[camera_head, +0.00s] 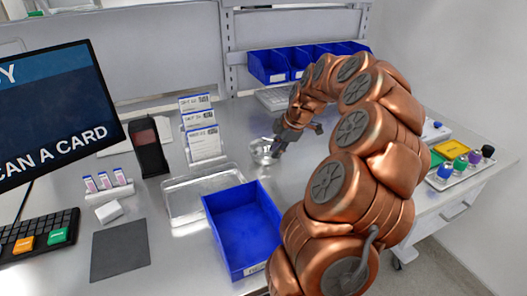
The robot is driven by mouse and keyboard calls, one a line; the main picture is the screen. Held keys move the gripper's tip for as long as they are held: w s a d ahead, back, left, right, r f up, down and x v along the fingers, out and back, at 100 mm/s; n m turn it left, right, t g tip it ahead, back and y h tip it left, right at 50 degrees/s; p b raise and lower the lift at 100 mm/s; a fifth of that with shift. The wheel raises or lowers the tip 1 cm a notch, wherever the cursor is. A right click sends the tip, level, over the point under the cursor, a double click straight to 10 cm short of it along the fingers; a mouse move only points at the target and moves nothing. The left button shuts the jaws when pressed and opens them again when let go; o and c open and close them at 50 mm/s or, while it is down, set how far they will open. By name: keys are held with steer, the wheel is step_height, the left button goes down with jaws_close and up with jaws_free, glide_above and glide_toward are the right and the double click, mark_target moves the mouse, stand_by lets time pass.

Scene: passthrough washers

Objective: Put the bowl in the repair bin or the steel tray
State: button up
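A small shiny metal bowl (262,152) stands on the grey bench behind the blue bin. My gripper (279,148) is at the bowl's right side, pointing down toward it; it overlaps the bowl's edge in this view. I cannot tell whether the fingers touch the bowl or how far they are apart. A blue open bin (222,200), likely the repair bin, stands empty at the front middle. A shallow steel tray (172,217) lies left of the bin and looks empty. The bin covers part of the tray's right side.
Card holders (201,130) stand behind the tray, with a black card reader (149,150) to their left. A monitor (55,105) and keyboard (40,238) are at the left. Small blue bins (268,68) line the back. A button panel (460,165) sits at the right.

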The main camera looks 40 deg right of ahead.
mark_target(269, 162)
steer(key=shift+p+x, duration=1.25)
steer(key=shift+x, duration=1.85)
steer(key=shift+a, duration=0.1)
steer(key=shift+r, duration=0.1)
steer(key=shift+c, duration=0.2)
jaws_close()
